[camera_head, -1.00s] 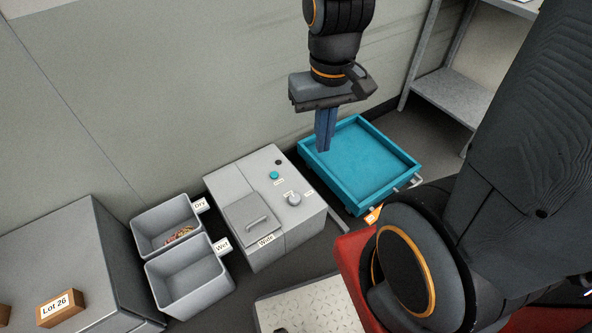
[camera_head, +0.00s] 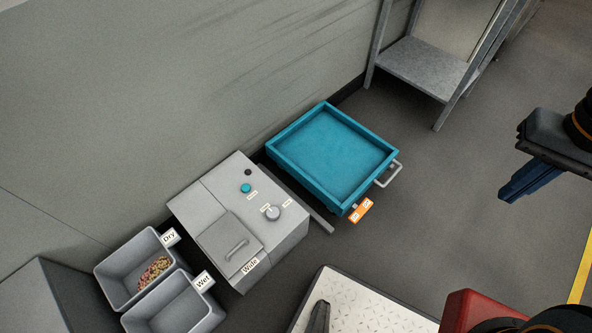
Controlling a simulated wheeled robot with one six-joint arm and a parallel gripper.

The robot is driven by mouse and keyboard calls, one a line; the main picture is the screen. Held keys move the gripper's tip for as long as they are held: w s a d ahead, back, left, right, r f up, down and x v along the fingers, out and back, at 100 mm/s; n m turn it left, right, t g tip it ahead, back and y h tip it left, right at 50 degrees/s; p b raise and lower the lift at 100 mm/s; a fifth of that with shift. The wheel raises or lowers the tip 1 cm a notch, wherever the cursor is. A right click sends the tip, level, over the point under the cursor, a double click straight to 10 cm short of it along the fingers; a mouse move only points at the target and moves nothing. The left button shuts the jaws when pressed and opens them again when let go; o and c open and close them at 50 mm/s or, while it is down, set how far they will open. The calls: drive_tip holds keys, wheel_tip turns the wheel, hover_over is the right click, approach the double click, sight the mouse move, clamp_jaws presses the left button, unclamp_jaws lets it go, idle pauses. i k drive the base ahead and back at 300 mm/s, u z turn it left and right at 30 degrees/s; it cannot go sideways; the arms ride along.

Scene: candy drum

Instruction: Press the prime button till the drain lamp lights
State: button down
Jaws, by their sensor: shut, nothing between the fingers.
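The grey machine box (camera_head: 205,208) stands against the wall, left of the teal tray. On its top are a teal round button (camera_head: 246,188), a small dark round spot (camera_head: 248,171) behind it that looks like an unlit lamp, and a grey knob (camera_head: 273,213). The small labels by them are too small to read, so I cannot confirm which is the prime button or drain lamp. My gripper (camera_head: 508,192) is at the right, its blue fingers shut and empty, far from the machine and touching nothing visible.
A teal tray (camera_head: 278,155) with a handle and orange tag lies right of the machine. Bins labelled Dry (camera_head: 112,272) and Wet (camera_head: 205,322) stand at its lower left; Dry holds candy. A shelf rack (camera_head: 425,68) stands behind. Open floor lies between tray and gripper.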

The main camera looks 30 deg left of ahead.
sight(245, 187)
drive_tip(key=z, duration=0.95)
drive_tip(key=k, duration=0.95)
drive_tip(key=u, duration=1.9)
